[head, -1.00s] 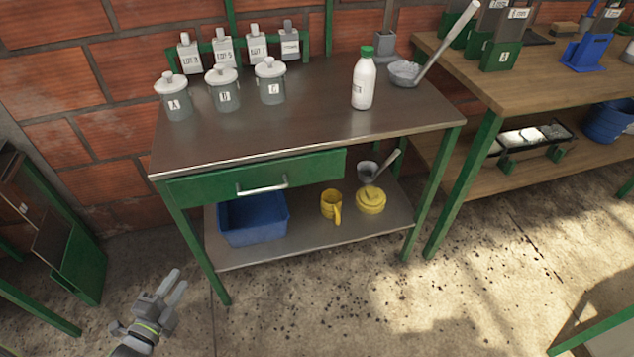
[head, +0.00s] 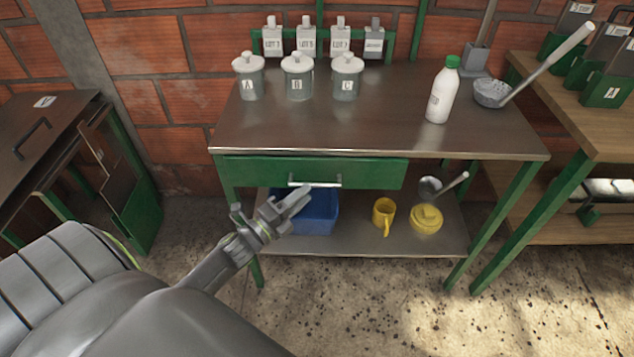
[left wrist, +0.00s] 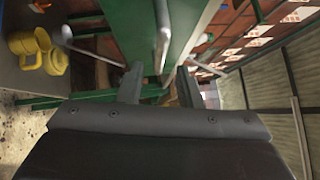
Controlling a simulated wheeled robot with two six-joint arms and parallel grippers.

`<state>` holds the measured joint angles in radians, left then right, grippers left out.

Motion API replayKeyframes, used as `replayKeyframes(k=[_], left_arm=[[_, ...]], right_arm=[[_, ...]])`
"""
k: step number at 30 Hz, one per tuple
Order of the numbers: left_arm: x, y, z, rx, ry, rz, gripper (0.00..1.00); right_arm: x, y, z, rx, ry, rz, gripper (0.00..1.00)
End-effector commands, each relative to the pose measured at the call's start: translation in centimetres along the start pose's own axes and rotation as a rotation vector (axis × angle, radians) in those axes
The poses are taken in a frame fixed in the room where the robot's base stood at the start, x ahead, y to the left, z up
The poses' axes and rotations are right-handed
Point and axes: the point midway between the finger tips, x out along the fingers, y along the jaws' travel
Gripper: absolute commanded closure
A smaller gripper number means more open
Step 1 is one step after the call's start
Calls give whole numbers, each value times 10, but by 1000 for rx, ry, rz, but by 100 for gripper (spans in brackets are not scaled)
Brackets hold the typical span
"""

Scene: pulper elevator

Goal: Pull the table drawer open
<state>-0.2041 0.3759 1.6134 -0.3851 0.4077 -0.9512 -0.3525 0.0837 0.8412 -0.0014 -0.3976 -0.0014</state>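The green drawer (head: 375,175) sits under the steel table top and looks shut. Its silver bar handle (head: 315,181) is at the middle of the drawer front. My left gripper (head: 302,197) is just in front of and slightly below the handle in the head view. In the left wrist view the gripper (left wrist: 160,85) is open, its two fingers apart with nothing held. There the green drawer front (left wrist: 130,30) and the handle (left wrist: 162,48) lie ahead, the handle lined up with the gap between the fingers. Whether they touch cannot be told. My right gripper is not in view.
The lower shelf holds a blue bin (head: 318,215), a yellow mug (head: 384,212) and a yellow lidded pot (head: 426,219). The floor in front is clear.

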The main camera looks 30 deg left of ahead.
Motion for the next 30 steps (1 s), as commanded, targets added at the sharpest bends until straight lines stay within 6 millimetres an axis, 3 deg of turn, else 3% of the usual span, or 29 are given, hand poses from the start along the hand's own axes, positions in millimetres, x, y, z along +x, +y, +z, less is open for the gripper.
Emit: replayKeyframes(k=[3,9,21,29,30], left_arm=[[23,-2,0,-2,-1,-2,68],[46,0,0,-1,0,-1,68],[53,1,0,-1,0,1,68],[53,0,0,-1,0,1,100],[53,1,0,-1,0,1,100]], right_arm=[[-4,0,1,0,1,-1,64],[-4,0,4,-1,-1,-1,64],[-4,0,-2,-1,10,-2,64],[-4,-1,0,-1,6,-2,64],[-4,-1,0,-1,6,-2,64]])
